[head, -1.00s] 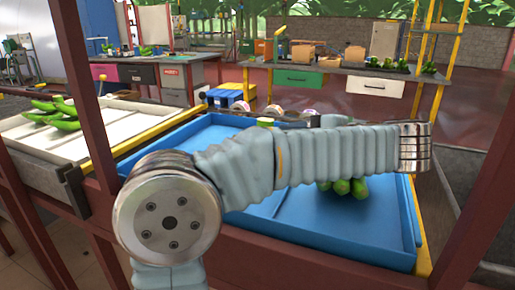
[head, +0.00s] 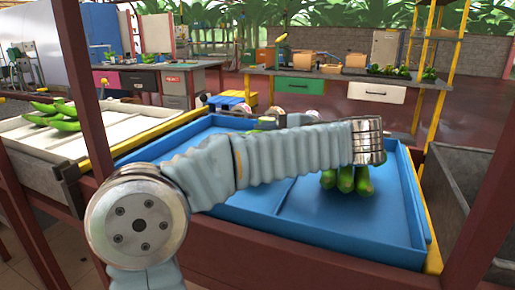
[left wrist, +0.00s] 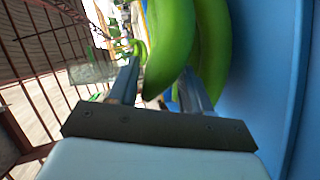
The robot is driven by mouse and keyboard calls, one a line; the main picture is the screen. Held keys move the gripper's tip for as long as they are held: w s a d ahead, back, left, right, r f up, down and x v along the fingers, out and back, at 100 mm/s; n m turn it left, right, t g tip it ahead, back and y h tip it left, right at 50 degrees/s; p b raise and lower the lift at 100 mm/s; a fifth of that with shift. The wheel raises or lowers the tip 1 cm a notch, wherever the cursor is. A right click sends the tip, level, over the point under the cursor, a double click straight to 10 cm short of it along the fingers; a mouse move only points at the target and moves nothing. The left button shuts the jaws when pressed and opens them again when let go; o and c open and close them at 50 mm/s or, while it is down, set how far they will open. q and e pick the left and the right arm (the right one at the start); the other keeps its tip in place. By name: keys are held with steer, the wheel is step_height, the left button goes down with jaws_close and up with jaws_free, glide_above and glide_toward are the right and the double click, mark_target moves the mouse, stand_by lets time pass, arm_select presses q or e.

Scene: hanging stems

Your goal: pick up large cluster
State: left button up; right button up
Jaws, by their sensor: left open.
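A cluster of green bananas (head: 347,181) lies in the right part of the blue tray, its upper part hidden behind my left arm in the head view. In the left wrist view my left gripper (left wrist: 160,66) is open. Large green bananas (left wrist: 172,35) show at its fingertips, with one hanging across the gap between the fingers. I cannot tell whether the fingers touch them. My left gripper's fingers cannot be made out in the head view. My right gripper is not in view.
The blue tray (head: 335,238) has raised walls. Another green banana cluster (head: 55,114) lies on a pale tray (head: 35,139) at the left. Dark red posts (head: 82,85) stand close in front. Workbenches with drawers (head: 310,86) are at the back.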

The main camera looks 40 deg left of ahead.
arm_select(q)
jaws_close()
stand_by(1.4)
